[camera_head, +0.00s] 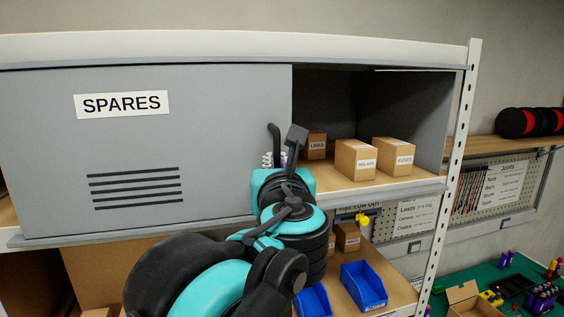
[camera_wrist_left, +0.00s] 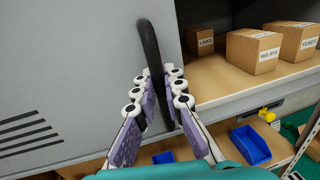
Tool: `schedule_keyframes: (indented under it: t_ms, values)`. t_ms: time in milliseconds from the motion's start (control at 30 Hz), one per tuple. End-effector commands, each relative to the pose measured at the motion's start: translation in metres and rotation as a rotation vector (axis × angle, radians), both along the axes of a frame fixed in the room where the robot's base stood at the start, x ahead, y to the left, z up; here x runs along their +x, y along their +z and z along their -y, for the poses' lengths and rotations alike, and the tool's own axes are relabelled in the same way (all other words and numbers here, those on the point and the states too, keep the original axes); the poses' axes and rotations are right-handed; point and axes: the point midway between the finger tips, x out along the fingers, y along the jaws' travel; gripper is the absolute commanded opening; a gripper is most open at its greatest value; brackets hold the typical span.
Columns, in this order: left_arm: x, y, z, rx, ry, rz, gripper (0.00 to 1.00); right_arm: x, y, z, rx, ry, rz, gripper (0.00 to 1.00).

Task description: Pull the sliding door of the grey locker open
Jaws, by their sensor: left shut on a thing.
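The grey locker's sliding door (camera_head: 225,130) carries a SPARES label and dark vent slots. It covers the left part of the locker; the right part stands open and shows the inside. The black bar handle (camera_head: 273,133) is near the door's right edge. My left gripper (camera_head: 276,160) is at this handle. In the left wrist view its purple-padded fingers (camera_wrist_left: 156,88) are shut around the upright handle (camera_wrist_left: 149,45), one on each side. The handle's lower end is partly hidden by the fingers. My right gripper is in neither view.
Inside the open part stand cardboard boxes marked LINKS (camera_head: 316,144), RELAYS (camera_head: 356,159) and FUSES (camera_head: 393,156). A white perforated post (camera_head: 448,170) stands at the right. Blue bins (camera_head: 363,287) sit on the shelf below. A green bench surface (camera_head: 478,270) lies at lower right.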

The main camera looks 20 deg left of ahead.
Motion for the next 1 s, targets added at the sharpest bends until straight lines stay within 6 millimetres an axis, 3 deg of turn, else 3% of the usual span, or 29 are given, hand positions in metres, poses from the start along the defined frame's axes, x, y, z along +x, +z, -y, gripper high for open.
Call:
schedule_keyframes:
  t_ms: [67,100,200,567,1000]
  values:
    - [0.0,0.003,0.0,0.006,0.002,0.003,0.0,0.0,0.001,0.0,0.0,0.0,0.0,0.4]
    - [0.0,0.003,0.0,0.006,0.001,0.003,0.12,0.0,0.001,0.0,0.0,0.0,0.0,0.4]
    - [0.0,0.003,0.0,0.004,0.001,0.002,0.32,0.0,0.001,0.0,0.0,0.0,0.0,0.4]
    - [-0.004,0.001,0.003,0.002,-0.002,0.001,0.32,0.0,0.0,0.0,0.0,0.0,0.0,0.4]
    - [-0.072,0.001,0.036,0.002,-0.008,0.001,0.32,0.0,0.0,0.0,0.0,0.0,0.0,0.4]
